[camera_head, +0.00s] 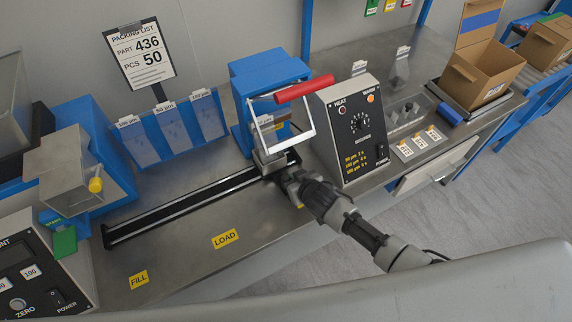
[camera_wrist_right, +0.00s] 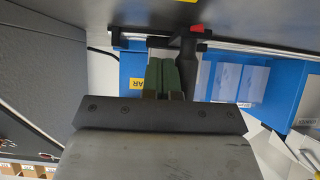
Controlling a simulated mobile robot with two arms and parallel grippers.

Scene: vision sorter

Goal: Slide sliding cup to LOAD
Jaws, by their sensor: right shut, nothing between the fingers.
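The sliding cup (camera_head: 268,160) appears as a small grey block at the right end of the black rail (camera_head: 190,203), below the blue press with the red handle. The yellow LOAD label (camera_head: 225,239) lies on the bench in front of the rail, left of the cup. My right gripper (camera_head: 284,178) is at the rail's right end, close beside the cup; contact is unclear. Its green fingers (camera_wrist_right: 161,76) are shut and empty in the right wrist view, beside a dark upright piece (camera_wrist_right: 187,50) I cannot identify surely. My left gripper is not in view.
A yellow FILL label (camera_head: 139,280) lies further left. The blue press with its red handle (camera_head: 304,88) stands over the rail's right end. The HEAT control box (camera_head: 349,130) stands close right of my gripper. The bench in front of the rail is clear.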

